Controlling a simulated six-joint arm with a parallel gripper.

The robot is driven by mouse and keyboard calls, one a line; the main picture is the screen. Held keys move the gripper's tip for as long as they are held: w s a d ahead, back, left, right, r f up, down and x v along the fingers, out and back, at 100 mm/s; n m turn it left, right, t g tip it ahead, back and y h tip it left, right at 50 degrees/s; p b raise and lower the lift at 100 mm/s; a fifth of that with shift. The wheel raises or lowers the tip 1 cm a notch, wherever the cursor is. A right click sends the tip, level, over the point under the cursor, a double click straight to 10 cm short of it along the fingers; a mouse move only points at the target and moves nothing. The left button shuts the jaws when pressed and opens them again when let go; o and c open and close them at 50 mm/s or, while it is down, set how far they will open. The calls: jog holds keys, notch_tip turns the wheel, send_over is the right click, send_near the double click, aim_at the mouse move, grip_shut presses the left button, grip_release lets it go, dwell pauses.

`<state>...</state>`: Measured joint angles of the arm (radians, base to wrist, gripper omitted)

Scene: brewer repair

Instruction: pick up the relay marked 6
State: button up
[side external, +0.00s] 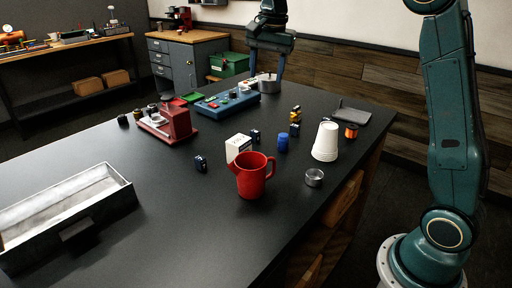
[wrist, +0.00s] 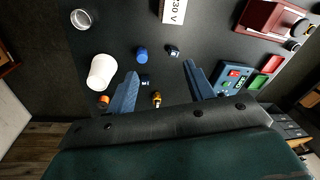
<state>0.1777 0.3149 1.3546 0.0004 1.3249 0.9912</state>
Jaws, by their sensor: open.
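Several small dark blue blocks that look like relays stand on the black table. One (side external: 201,163) is left of the white box, one (side external: 255,136) is beside the box, and one (side external: 294,129) is near the blue cylinder. Two show in the wrist view, one near the box (wrist: 172,50) and one closer to my gripper (wrist: 145,80). Their markings are too small to read, so I cannot tell which is marked 6. My gripper (wrist: 160,68) is open and empty, its fingers spread above the table. In the side view my gripper (side external: 266,72) is over the table's far end.
A red jug (side external: 252,178), white box (side external: 238,146), blue cylinder (side external: 282,142), white cup stack (side external: 326,142) and silver tin (side external: 314,177) surround the blocks. A red machine (side external: 168,124) and blue panel (side external: 227,102) stand behind. A metal tray (side external: 62,222) is at left.

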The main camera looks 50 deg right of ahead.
jog(key=w+d+f+m+g, duration=0.1)
jog(key=w+d+f+m, duration=0.4)
jog(key=w+f, duration=0.3)
jog(key=shift+w+d+f+m+g, duration=0.3)
jog(key=shift+w+d+f+m, duration=0.1)
jog(key=shift+w+d, duration=0.3)
send_over(255, 131)
jog(key=shift+f, duration=4.3)
jog(key=shift+f, duration=2.6)
